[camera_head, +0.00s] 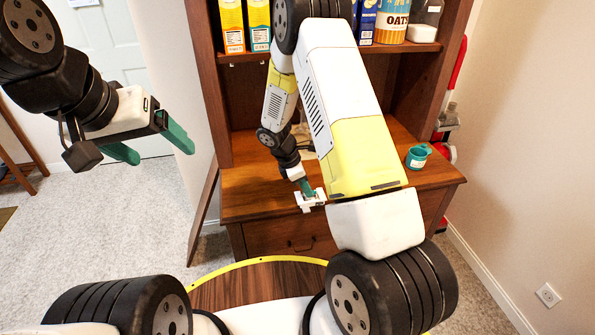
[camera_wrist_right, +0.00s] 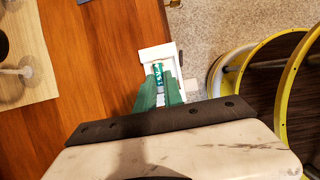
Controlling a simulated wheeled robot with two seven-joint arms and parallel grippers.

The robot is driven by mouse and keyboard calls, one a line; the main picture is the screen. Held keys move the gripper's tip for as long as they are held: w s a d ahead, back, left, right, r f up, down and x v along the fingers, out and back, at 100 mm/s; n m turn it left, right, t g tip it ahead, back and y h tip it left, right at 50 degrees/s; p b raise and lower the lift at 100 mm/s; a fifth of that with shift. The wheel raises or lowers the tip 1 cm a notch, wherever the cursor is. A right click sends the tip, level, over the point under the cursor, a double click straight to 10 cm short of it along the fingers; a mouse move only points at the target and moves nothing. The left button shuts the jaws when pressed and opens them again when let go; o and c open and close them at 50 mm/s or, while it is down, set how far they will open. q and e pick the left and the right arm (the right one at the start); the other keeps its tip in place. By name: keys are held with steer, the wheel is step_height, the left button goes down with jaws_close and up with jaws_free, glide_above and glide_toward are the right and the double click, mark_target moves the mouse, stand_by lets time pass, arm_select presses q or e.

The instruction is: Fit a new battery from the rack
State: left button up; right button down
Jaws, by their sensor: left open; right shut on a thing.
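My right gripper (camera_head: 306,187) reaches down at the front edge of the wooden counter. In the right wrist view its green fingers (camera_wrist_right: 158,90) are shut on a small teal battery (camera_wrist_right: 158,72). A white battery case (camera_wrist_right: 156,53) lies around or just under the battery; I cannot tell how deep the battery sits. The case also shows in the head view (camera_head: 311,201), at the counter's edge. My left gripper (camera_head: 150,150) is open and empty, in the air at the left, far from the counter. No rack can be made out with certainty.
The counter (camera_head: 250,185) belongs to a brown hutch with cereal boxes (camera_head: 232,25) above. A teal mug (camera_head: 418,156) stands on its right. A light wooden board (camera_wrist_right: 30,60) with a pale peg-like piece lies left in the wrist view. My right arm hides the counter's middle.

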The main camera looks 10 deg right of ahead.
steer(key=shift+f, duration=0.75)
stand_by(0.4)
steer(key=c, duration=1.1)
jaws_free()
steer(key=shift+o, duration=0.2)
steer(key=shift+r, duration=0.1)
steer(key=shift+v, duration=2.4)
